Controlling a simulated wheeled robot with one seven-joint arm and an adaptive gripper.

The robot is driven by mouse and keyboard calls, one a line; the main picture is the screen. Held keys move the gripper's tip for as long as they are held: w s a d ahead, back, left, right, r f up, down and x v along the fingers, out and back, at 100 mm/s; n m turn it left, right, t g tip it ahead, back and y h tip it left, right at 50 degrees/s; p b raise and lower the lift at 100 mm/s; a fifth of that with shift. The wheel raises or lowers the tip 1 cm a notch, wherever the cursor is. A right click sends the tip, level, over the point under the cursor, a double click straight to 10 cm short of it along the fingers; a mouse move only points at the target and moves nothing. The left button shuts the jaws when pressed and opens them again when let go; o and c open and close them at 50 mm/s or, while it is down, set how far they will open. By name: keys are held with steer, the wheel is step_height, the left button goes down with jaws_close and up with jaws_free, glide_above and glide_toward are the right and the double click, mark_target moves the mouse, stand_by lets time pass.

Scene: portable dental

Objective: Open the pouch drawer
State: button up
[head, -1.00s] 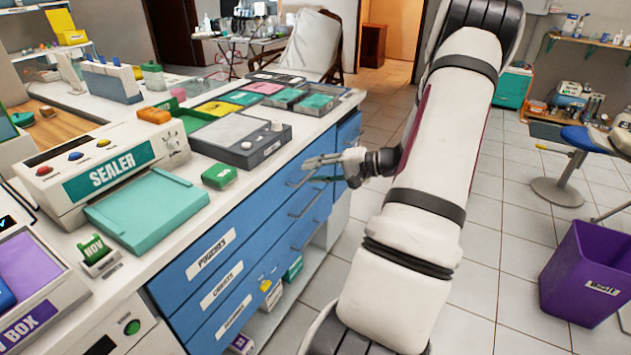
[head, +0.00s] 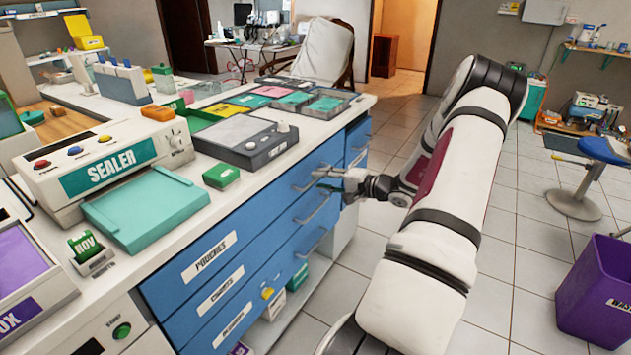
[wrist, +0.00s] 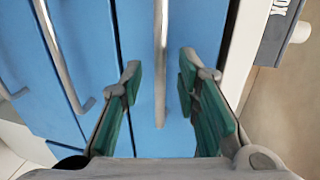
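The pouch drawer (head: 215,251) is the top blue drawer, labelled POUCHES, and looks closed. Its metal bar handle (head: 303,186) is near the right end of the drawer front. My gripper (head: 322,179) is at that handle. In the wrist view my gripper (wrist: 158,80) is open, with one green-padded finger on each side of a handle bar (wrist: 160,45). A gap shows between the bar and each finger. The bar runs lengthwise between the fingers. I cannot tell the exact depth of the fingertips relative to the bar.
Two more labelled blue drawers with handles are below, including the charts drawer (head: 220,291). The worktop carries a sealer (head: 100,165), a teal tray (head: 145,208) and a grey device (head: 245,140). A purple bin (head: 597,295) stands on the right. The tiled floor between is clear.

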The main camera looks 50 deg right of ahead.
steer(key=shift+x, duration=1.5)
jaws_close()
steer(key=shift+s, duration=0.1)
steer(key=f+v, duration=0.2)
steer(key=v, duration=0.9)
steer(key=s+f+v, duration=0.1)
steer(key=f+v, duration=0.1)
steer(key=v, duration=1)
steer(key=shift+s+f+b, duration=0.25)
steer(key=shift+f+b, duration=0.15)
steer(key=shift+a, duration=0.1)
jaws_free()
